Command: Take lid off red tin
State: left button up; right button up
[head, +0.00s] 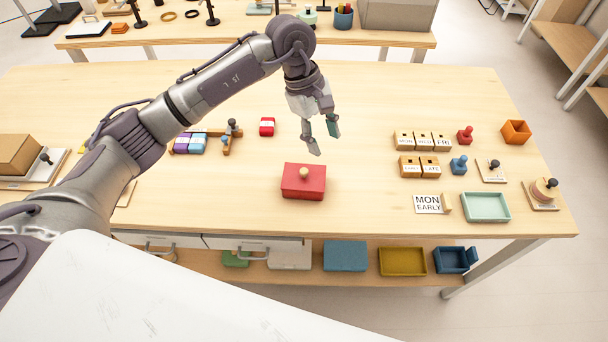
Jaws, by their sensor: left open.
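The red tin (303,188) stands on the wooden table near its front edge. Its red lid sits on top and carries a round pale wooden knob (304,173). My left gripper (324,142) hangs above and behind the tin, a little to the right of the knob. It points down, its two fingers are apart and nothing is between them. It does not touch the tin. My right gripper is not in the picture.
The table around the tin is clear. Bins stand on the shelf below.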

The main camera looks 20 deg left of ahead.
pick_arm(q)
jog(key=a+y, duration=0.3)
jog(key=a, duration=0.3)
jog(key=p, duration=0.2)
send_over(304, 170)
jog(key=f, duration=0.6)
jog(key=shift+w+a+f, duration=0.4)
jog(key=shift+f, duration=0.3)
jog(key=f+p, duration=0.1)
jog(key=f, duration=0.2)
jog(key=s+f+p, duration=0.1)
jog(key=shift+d+f+p, duration=0.3)
jog(key=shift+f, duration=0.3)
jog(key=shift+w, duration=0.1)
grip_shut()
